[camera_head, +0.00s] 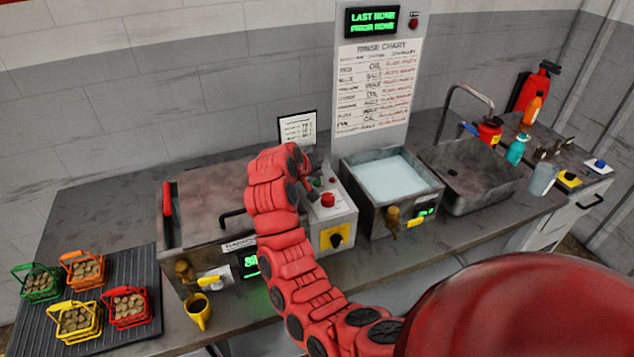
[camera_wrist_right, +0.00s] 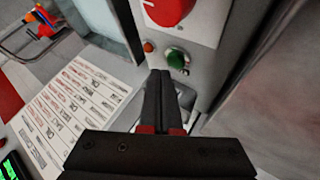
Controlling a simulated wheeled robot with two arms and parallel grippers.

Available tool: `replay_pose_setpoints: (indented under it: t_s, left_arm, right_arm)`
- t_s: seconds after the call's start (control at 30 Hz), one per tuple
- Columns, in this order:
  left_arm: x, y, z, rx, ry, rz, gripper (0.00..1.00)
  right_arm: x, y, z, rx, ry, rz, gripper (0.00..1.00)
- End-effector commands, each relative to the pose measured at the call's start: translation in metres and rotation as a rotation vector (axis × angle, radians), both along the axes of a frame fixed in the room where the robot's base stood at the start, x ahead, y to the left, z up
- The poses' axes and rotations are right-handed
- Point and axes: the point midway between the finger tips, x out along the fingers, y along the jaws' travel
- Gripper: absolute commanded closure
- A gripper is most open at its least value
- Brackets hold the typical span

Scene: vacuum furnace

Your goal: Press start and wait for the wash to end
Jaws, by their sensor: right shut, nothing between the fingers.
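The control box (camera_head: 334,217) stands on the bench right of the closed washer (camera_head: 208,198). In the right wrist view, a green button (camera_wrist_right: 177,58) sits below a large red button (camera_wrist_right: 168,8), beside a small orange lamp (camera_wrist_right: 148,46). My right gripper (camera_wrist_right: 160,76) is shut and empty, its tips just short of the green button in that view; I cannot tell if they touch. A lit green display (camera_head: 250,264) is on the washer front, its text unreadable. My left gripper is not in view.
Several coloured baskets of brown pieces stand on a ribbed mat (camera_head: 142,326) at left, near a yellow cup (camera_head: 198,310). A liquid-filled tank (camera_head: 392,178) and a sink (camera_head: 470,172) stand right of the box. A chart board (camera_head: 378,85) rises behind.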

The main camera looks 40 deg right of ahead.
Motion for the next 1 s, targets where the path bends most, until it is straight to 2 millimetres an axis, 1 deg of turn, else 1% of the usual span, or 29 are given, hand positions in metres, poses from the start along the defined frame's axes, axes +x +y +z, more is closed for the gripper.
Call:
replay_pose_setpoints:
  t_s: [0.77, 1.0]
  left_arm:
    - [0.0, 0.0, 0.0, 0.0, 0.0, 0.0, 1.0]
    - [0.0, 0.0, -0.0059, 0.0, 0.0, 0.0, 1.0]
  right_arm:
    - [0.0, 0.0, -0.0002, 0.0, 0.0, 0.0, 1.0]
    - [0.0001, 0.0005, -0.0072, -0.001, 0.0, 0.001, 1.0]
